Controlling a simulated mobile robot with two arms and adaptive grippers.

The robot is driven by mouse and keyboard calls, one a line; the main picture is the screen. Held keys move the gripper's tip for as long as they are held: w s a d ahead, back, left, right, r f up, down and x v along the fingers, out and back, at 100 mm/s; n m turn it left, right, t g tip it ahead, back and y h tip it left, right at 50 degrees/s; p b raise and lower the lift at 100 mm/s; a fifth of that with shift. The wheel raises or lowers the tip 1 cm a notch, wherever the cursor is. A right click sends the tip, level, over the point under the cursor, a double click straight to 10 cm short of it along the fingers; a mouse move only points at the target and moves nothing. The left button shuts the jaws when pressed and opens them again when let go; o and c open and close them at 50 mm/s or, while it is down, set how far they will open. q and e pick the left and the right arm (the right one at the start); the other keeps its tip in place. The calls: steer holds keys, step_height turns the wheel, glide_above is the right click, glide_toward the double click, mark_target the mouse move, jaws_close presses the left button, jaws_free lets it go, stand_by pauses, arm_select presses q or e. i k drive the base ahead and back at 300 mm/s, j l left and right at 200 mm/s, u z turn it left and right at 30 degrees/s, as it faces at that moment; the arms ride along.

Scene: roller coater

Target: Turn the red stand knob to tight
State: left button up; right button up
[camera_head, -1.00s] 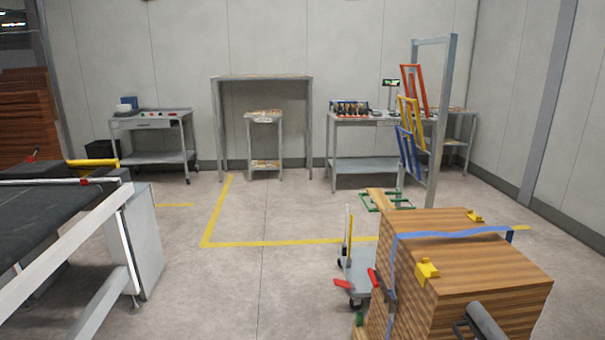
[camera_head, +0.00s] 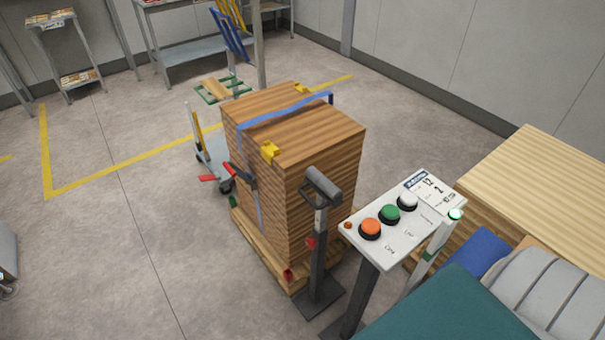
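A dark stand (camera_head: 318,262) with a grey cylindrical head (camera_head: 322,185) stands upright in front of the strapped wood stack. A small red knob (camera_head: 310,243) shows on the side of its post, about halfway up. The knob is too small to tell whether it is tight or loose. Neither of my grippers is in view.
The strapped wood stack (camera_head: 325,135) stands on a pallet behind the stand. A control panel (camera_head: 405,215) with orange, green and white buttons is close on the right. A pale wood stack (camera_head: 540,190) fills the right side.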

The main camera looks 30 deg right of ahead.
mark_target(310, 244)
steer(key=z, duration=1.2)
